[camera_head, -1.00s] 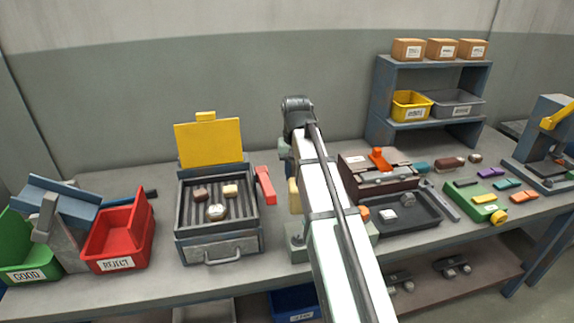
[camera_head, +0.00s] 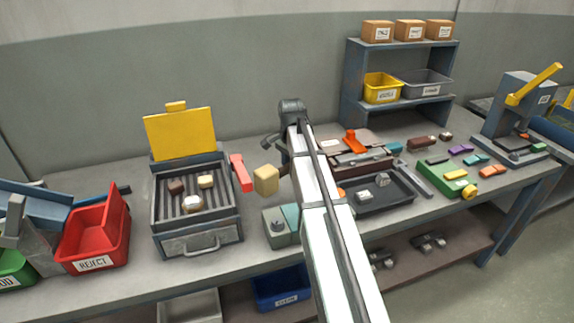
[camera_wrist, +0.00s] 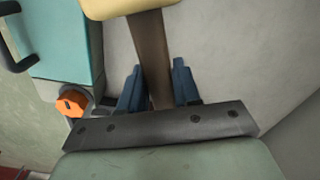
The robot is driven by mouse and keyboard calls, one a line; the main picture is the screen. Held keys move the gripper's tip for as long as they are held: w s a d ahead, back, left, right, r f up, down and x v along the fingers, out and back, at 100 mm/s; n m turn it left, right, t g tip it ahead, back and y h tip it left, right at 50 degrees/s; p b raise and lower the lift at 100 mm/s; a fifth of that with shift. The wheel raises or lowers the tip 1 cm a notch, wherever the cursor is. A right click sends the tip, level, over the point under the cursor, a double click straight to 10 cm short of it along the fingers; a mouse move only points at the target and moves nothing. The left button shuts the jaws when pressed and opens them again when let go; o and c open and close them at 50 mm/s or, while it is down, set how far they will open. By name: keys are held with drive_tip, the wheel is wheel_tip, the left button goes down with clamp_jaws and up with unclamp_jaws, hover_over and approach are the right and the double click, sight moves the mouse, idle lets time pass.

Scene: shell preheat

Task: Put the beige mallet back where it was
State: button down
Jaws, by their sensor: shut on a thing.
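The beige mallet has a blocky beige head (camera_head: 266,180) that shows just left of my arm in the head view. In the wrist view the head (camera_wrist: 130,8) is at the top edge, and its brown handle (camera_wrist: 152,55) runs down between the fingers. My gripper (camera_wrist: 158,80) is shut on the handle, with a blue finger on each side. The mallet appears held above the bench. In the head view my arm hides most of the gripper and the handle.
A grey and teal box (camera_head: 279,230) stands on the bench below the mallet. Left of it are a grill tray with a raised yellow lid (camera_head: 180,134), a red bar (camera_head: 241,173) and a red REJECT bin (camera_head: 93,238). A dark tray (camera_head: 385,205) is right of my arm.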

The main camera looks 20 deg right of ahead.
drive_tip(key=shift+f, duration=3.4)
drive_tip(key=shift+f, duration=0.55)
drive_tip(key=c, duration=0.7)
unclamp_jaws()
